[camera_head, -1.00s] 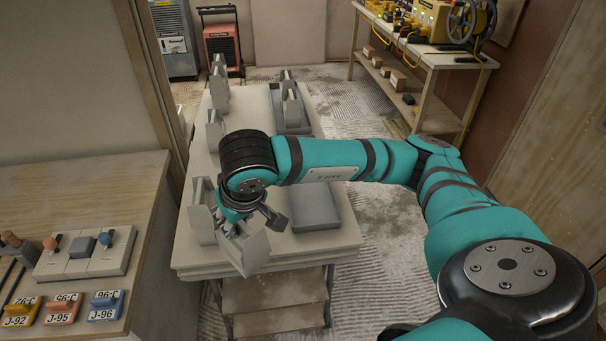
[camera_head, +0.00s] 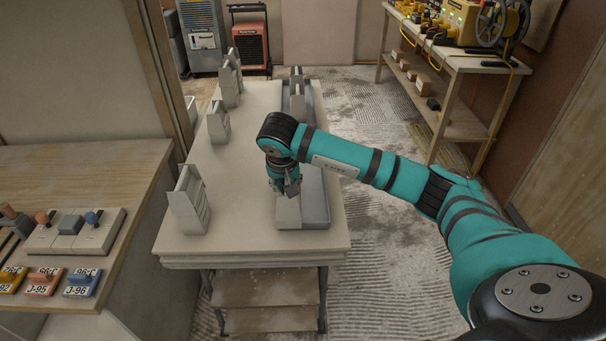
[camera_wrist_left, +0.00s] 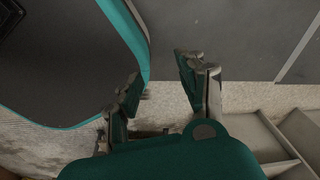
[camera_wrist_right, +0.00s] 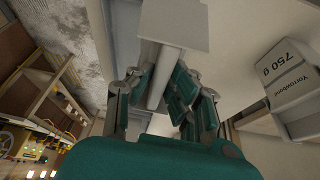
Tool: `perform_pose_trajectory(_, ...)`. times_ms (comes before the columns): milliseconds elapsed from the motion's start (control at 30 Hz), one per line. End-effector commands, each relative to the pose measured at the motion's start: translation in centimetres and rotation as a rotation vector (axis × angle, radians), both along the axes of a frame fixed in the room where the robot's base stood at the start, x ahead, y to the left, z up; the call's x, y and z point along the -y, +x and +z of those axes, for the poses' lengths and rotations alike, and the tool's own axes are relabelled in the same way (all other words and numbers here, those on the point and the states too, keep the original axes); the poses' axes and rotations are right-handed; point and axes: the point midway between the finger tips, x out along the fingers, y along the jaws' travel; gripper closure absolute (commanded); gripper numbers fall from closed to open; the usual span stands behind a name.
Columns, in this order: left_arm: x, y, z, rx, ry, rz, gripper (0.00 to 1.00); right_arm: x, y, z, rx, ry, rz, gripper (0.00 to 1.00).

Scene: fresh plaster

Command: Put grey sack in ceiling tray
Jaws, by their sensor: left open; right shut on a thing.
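My right gripper (camera_head: 286,188) is shut on a light grey sack (camera_head: 288,212), over the left side of the near grey tray (camera_head: 320,211). Whether the sack touches the tray is unclear. In the right wrist view the held sack (camera_wrist_right: 172,22) sticks out beyond the fingers (camera_wrist_right: 165,85). A far grey tray (camera_head: 310,95) holds other light grey sacks (camera_head: 297,92). I cannot read which tray is the ceiling one. My left gripper (camera_wrist_left: 165,75) is open and empty in the left wrist view; it is outside the head view.
A sack (camera_head: 189,203) stands at the table's near left, with more sacks (camera_head: 218,122) behind it. In the right wrist view a sack (camera_wrist_right: 292,85) reads "750 g". The bench at left has labelled blocks (camera_head: 82,283). The table (camera_head: 245,150) is clear mid-left.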

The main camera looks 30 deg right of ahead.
Motion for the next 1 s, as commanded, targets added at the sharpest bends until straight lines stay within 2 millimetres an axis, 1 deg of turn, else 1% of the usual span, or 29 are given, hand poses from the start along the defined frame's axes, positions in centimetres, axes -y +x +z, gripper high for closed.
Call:
perform_pose_trajectory(33, 0.8, -0.6, 0.7, -0.008, -0.010, 0.000, 0.60, 1.3, 0.6, 0.2, -0.002, 0.001, -0.007, 1.00)
perform_pose_trajectory(100, 1.8, -1.4, 1.0, -0.018, -0.022, -0.001, 0.60, 2.9, 1.3, 0.0, -0.001, 0.000, -0.004, 1.00)
perform_pose_trajectory(200, 2.6, -2.2, 1.4, -0.031, -0.031, -0.006, 0.60, 4.6, 2.2, -0.2, 0.000, 0.001, -0.002, 1.00)
perform_pose_trajectory(300, 2.5, -2.4, 1.6, -0.034, -0.029, -0.007, 0.60, 5.7, 2.8, -0.4, 0.001, 0.002, 0.001, 1.00)
perform_pose_trajectory(467, 1.8, -2.2, 1.9, -0.032, -0.021, -0.008, 0.60, 6.9, 3.3, -0.6, 0.001, 0.001, 0.000, 1.00)
perform_pose_trajectory(600, 1.4, -1.9, 2.9, -0.028, -0.015, -0.005, 0.60, 6.9, 3.3, -2.7, -0.005, 0.004, 0.004, 1.00)
perform_pose_trajectory(700, 1.2, -1.6, 3.3, -0.025, -0.014, -0.003, 0.60, 6.9, 3.4, -3.8, -0.002, 0.003, 0.004, 1.00)
perform_pose_trajectory(800, 1.2, -1.5, 3.2, -0.023, -0.013, -0.002, 0.60, 6.9, 3.4, -4.2, 0.002, 0.001, 0.004, 1.00)
perform_pose_trajectory(1000, 1.2, -1.5, 3.1, -0.022, -0.013, -0.002, 0.60, 6.9, 3.4, -4.2, 0.002, 0.001, 0.004, 1.00)
